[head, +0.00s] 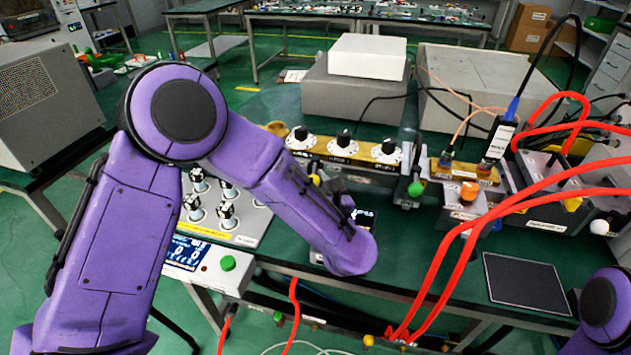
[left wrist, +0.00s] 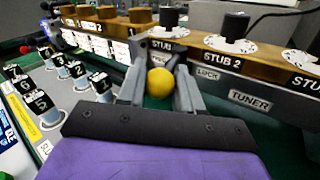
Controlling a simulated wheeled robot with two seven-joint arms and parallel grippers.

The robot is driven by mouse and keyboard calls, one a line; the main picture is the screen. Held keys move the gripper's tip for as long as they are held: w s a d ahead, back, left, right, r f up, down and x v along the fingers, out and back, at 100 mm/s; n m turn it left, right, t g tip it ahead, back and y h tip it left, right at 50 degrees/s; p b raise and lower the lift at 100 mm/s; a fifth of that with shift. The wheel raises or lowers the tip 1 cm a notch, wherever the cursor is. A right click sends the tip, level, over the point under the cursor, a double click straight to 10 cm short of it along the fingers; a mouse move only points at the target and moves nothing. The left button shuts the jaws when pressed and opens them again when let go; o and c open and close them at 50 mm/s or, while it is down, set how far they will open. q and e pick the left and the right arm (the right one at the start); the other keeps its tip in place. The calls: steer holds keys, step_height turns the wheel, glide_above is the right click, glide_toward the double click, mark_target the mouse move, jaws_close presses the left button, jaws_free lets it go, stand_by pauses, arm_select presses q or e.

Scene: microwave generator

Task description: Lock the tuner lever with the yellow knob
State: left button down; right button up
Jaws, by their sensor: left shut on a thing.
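The yellow knob (left wrist: 160,84) is a round ball in the left wrist view, in front of the grey tuner (left wrist: 285,120) near its STUB 1 and LOCK labels. My left gripper (left wrist: 160,92) is shut on the knob, one finger on each side of it. The knob hides most of its lever. In the head view my purple left arm reaches the front of the tuner, whose brass top (head: 365,157) carries several black dials on white discs. There the arm hides most of the left gripper. Only part of my right arm shows at the lower right; its gripper is out of view.
A panel with several numbered black-and-white knobs (head: 225,212) stands left of the tuner. A green knob (head: 416,188) and an orange knob (head: 469,190) stand to the right. Thick red cables (head: 440,255) cross the right side. A dark flat pad (head: 522,281) lies at the front right.

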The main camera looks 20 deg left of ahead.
arm_select(q)
steer(key=c, duration=1.1)
jaws_free()
steer(key=shift+w+a+r+y, duration=0.1)
steer(key=shift+a+r+y, duration=0.15)
steer(key=shift+a+y, duration=0.1)
steer(key=shift+o, duration=1.4)
steer(key=shift+a, duration=0.1)
steer(key=shift+f, duration=0.15)
steer(key=shift+r, duration=0.35)
steer(key=r, duration=0.1)
steer(key=r+b, duration=0.1)
steer(key=r, duration=0.1)
steer(key=shift+s+r, duration=0.15)
steer(key=shift+s, duration=0.2)
steer(key=s+d+r+b, duration=0.1)
steer(key=s+d+r, duration=0.4)
steer(key=s+r, duration=0.4)
steer(key=s, duration=0.3)
steer(key=shift+s, duration=0.3)
